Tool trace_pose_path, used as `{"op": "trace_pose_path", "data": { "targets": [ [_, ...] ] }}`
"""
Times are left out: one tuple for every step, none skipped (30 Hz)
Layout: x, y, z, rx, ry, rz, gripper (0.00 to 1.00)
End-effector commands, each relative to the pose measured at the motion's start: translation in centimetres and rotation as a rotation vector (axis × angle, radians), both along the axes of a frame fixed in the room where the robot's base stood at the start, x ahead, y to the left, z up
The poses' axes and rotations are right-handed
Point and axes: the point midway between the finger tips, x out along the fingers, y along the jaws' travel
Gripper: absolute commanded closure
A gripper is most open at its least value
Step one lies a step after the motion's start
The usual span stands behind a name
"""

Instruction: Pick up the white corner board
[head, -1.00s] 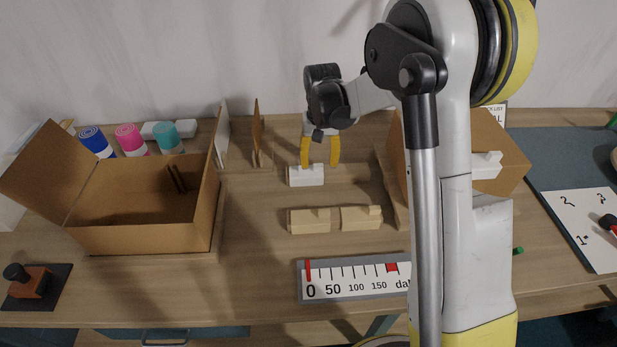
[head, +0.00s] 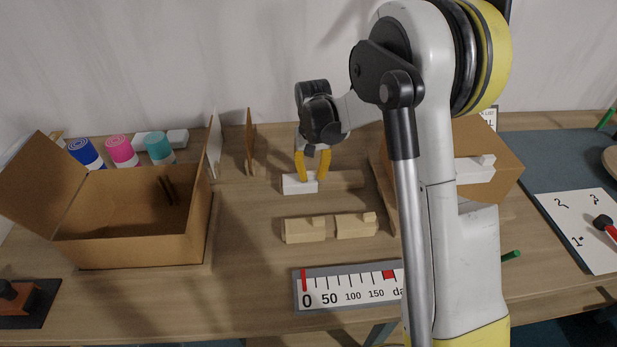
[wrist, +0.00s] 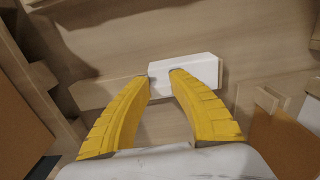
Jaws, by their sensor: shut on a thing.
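The white corner board (head: 299,185) is a small white block near the back middle of the table in the head view. It also shows in the wrist view (wrist: 202,72), at the tips of the yellow fingers. My gripper (head: 311,177) points down with its fingers shut on the white corner board. The fingertips hide part of its top and side. In the head view it sits at or just above the wooden surface; I cannot tell whether it touches.
Two beige notched blocks (head: 305,231) (head: 355,226) lie in front. An open cardboard box (head: 135,234) stands left, with upright panels (head: 250,143) behind. Another white notched piece (head: 474,171) is by the right box. A scale sign (head: 345,289) lies in front.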

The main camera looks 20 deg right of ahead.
Motion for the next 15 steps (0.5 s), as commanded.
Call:
{"op": "trace_pose_path", "data": {
  "targets": [
    [0.0,0.0,0.5,0.0,0.0,0.0,1.0],
    [0.0,0.0,0.8,0.0,0.0,0.0,1.0],
    [0.0,0.0,1.3,0.0,0.0,0.0,1.0],
    [0.0,0.0,1.7,0.0,0.0,0.0,1.0],
    [0.0,0.0,2.1,0.0,0.0,0.0,1.0],
    [0.0,0.0,2.9,0.0,0.0,0.0,1.0],
    [0.0,0.0,3.5,0.0,0.0,0.0,1.0],
    [0.0,0.0,4.1,0.0,0.0,0.0,1.0],
    [-0.1,-0.6,4.6,0.0,0.0,-0.003,1.0],
    [-0.3,-1.4,4.9,0.0,0.0,-0.006,1.0],
    [-0.4,-2.0,5.3,0.0,0.0,-0.005,1.0],
    [-0.6,-2.9,5.8,0.0,0.0,-0.006,1.0],
    [-0.7,-3.6,6.2,0.0,0.0,-0.006,1.0],
    [-0.9,-4.2,6.6,0.0,0.0,-0.005,1.0],
    [-1.1,-5.2,7.2,0.0,0.0,-0.006,1.0]
  ]
}}
